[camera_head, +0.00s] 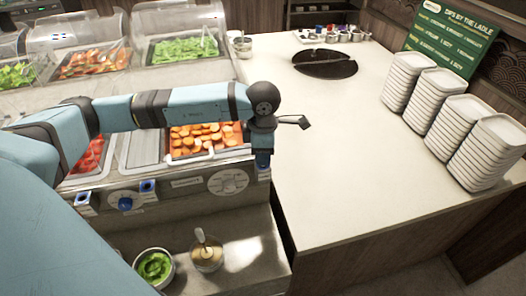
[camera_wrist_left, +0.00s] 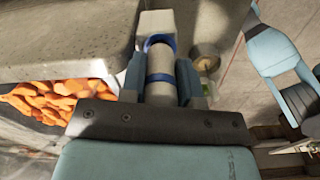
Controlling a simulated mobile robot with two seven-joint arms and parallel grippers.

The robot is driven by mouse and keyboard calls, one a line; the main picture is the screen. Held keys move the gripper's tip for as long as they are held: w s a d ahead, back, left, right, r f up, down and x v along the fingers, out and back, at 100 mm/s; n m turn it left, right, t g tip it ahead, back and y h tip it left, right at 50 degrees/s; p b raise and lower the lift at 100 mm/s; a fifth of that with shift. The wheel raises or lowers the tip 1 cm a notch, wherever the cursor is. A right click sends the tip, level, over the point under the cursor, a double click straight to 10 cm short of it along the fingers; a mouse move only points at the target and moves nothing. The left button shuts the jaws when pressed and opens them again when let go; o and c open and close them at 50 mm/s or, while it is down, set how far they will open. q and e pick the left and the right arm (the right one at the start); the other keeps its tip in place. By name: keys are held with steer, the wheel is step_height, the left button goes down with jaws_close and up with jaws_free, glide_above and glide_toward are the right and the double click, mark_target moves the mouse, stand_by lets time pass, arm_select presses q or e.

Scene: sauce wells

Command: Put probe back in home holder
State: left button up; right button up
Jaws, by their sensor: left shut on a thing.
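My left gripper (camera_wrist_left: 160,85) is shut on the probe (camera_wrist_left: 160,65), a pale cylinder with a blue band. In the head view this gripper (camera_head: 263,158) points down at the right front corner of the food counter, and its wrist hides most of the probe. In the left wrist view a white holder block (camera_wrist_left: 155,22) with a blue ring lies just beyond the probe's end. I cannot tell whether the probe is inside it. Two other white-and-blue holders, a left one (camera_head: 82,201) and a middle one (camera_head: 148,187), are on the counter front. My right gripper is not in view.
A bowl of green food (camera_head: 154,267) and a bowl with a utensil (camera_head: 207,254) stand on the lower shelf. Pans of orange pieces (camera_head: 205,138) lie behind the arm. Stacked white dishes (camera_head: 440,105) stand at right. The pale countertop (camera_head: 340,170) is mostly clear.

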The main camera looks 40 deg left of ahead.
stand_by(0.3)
arm_select(q)
steer(key=o, duration=1)
steer(key=shift+r, duration=0.1)
steer(key=shift+s, duration=0.1)
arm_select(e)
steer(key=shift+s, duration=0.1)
arm_select(q)
steer(key=shift+w+r, duration=0.15)
steer(key=shift+w, duration=0.05)
steer(key=shift+a, duration=0.1)
step_height(320, 180, up, 5)
steer(key=shift+w+f+b, duration=0.1)
steer(key=shift+f+b, duration=0.1)
steer(key=shift+b, duration=0.25)
steer(key=r, duration=0.6)
steer(key=r+b, duration=0.1)
steer(key=r, duration=0.1)
steer(key=shift+s+d+r, duration=0.25)
steer(key=shift+s+r, duration=0.1)
steer(key=shift+r, duration=0.05)
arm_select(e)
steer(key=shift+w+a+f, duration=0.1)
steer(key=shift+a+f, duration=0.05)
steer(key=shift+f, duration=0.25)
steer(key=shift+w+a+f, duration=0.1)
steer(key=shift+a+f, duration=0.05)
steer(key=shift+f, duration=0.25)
